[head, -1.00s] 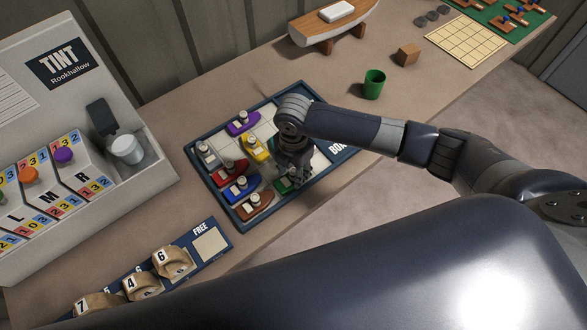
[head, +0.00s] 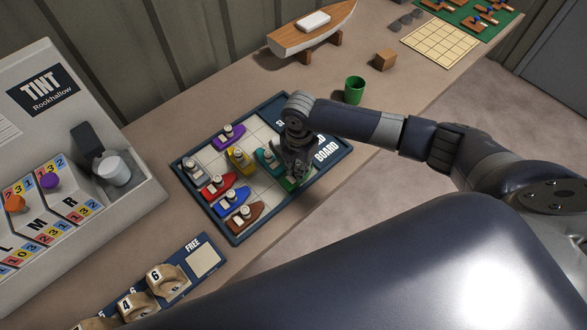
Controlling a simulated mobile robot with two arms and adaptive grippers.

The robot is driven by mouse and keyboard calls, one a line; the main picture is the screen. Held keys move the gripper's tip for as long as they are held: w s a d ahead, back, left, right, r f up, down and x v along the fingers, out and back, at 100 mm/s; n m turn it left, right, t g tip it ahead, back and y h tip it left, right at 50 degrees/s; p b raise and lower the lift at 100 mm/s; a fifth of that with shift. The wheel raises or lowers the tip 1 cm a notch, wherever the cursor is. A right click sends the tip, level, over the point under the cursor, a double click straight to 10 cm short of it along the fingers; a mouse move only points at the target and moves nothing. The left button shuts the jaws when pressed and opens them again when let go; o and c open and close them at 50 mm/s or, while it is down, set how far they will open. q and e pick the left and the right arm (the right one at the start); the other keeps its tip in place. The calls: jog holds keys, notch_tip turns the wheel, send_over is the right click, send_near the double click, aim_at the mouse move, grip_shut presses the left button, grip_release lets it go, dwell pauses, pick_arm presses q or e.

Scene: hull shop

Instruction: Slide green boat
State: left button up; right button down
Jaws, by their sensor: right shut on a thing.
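The sliding board (head: 233,239) lies on the bench, a light grid in a dark blue frame. The green boat (head: 285,184) is near its right side, mostly hidden under my right gripper (head: 297,174). The right gripper points down and is shut on it. A teal boat (head: 266,156) lies just left of the gripper, partly hidden. The yellow (head: 239,157), purple (head: 227,138), white (head: 193,171), red (head: 217,187), blue (head: 230,202) and brown (head: 243,217) boats fill the middle and left. My left gripper is out of view.
A tint station (head: 60,150) stands at left. A "FREE" strip with numbered blocks (head: 163,279) lies in front. A green cup (head: 354,90), a wooden block (head: 385,59) and a model hull (head: 314,32) stand behind the board.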

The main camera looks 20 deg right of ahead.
jog(key=shift+w+d, duration=0.15)
jog(key=shift+d, duration=0.1)
jog(key=c, duration=1.5)
grip_release()
jog(key=shift+c, duration=0.2)
jog(key=shift+o, duration=0.5)
jog(key=shift+d, duration=0.1)
jog(key=shift+r, duration=0.25)
notch_tip(320, 180, up, 12)
jog(key=shift+f, duration=0.25)
